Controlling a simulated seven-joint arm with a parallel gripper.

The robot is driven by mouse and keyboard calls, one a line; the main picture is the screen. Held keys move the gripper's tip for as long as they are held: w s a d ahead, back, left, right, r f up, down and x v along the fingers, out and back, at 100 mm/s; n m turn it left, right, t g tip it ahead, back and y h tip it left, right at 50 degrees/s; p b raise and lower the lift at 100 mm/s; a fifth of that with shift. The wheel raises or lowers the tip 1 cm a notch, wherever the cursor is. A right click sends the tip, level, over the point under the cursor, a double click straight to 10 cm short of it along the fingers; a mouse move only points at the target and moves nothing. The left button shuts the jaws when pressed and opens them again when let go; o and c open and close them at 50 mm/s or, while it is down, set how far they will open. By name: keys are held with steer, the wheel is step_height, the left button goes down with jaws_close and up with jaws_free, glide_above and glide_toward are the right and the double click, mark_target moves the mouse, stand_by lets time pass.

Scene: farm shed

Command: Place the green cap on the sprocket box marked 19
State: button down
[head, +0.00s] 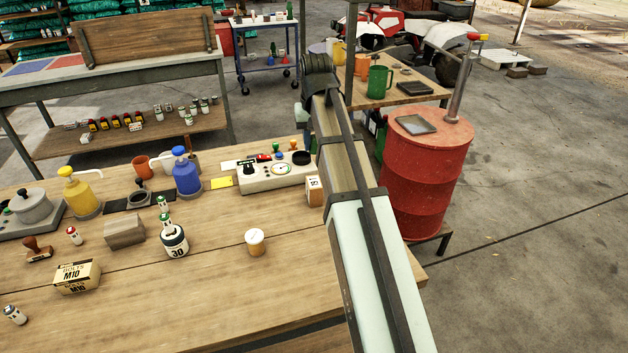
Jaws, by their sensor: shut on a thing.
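A small light-brown box (314,191) with a white label stands on the wooden bench, right of the grey-white gauge panel. Its label seems to read 19, and my arm hides its right part. My arm runs up from the bottom right and bends at the top. My gripper is not visible; the arm covers the area behind it. I cannot make out a loose green cap.
The gauge panel (262,177) stands close left of the box. A lidded jar (255,242), a weight marked 30 (173,242), a blue pump bottle (186,178) and an M10 bolts box (77,277) are on the bench (200,310). A red drum (428,175) stands beyond its right edge.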

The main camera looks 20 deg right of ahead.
mark_target(314, 181)
steer(key=shift+f, duration=5.05)
steer(key=shift+f, duration=0.1)
steer(key=c, duration=0.9)
jaws_free()
steer(key=shift+o, duration=0.2)
step_height(314, 181, up, 12)
steer(key=s, duration=0.1)
steer(key=shift+s+a, duration=0.15)
steer(key=shift+s, duration=0.05)
